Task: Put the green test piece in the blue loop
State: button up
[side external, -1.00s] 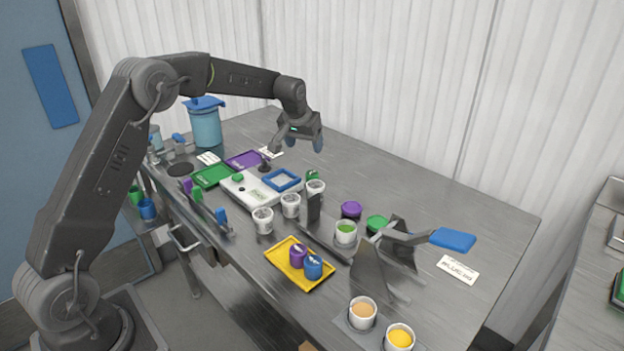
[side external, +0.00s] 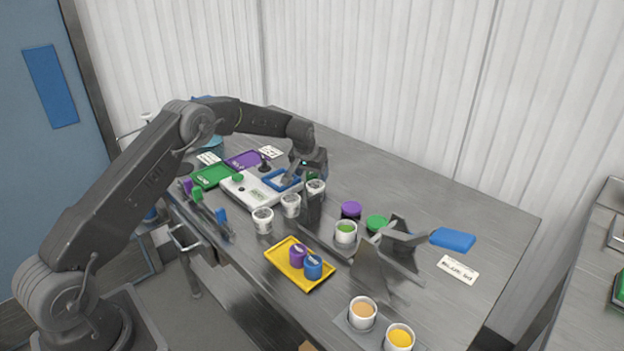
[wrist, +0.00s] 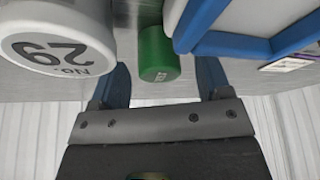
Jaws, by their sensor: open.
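My gripper (wrist: 164,78) is open, with a gap on both sides of the piece. The blue loop (wrist: 232,44), a square blue frame, is just right of the piece there. In the side view the blue loop (side external: 268,182) sits at the right end of the white device, partly covered by my gripper (side external: 303,177). The piece is mostly hidden there by my gripper and a white cup.
A white cup marked No. 29 (wrist: 58,40) stands close left of my fingers in the wrist view. Several white cups stand in front in the side view, such as one (side external: 291,206). The white device (side external: 240,192) is left. A yellow tray (side external: 273,256) lies nearer.

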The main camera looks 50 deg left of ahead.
jog(key=shift+w+f, duration=0.1)
jog(key=shift+f, duration=0.25)
jog(key=shift+c, duration=0.2)
jog(key=c, duration=1.1)
jog(key=shift+o, duration=0.2)
jog(key=shift+r, duration=0.15)
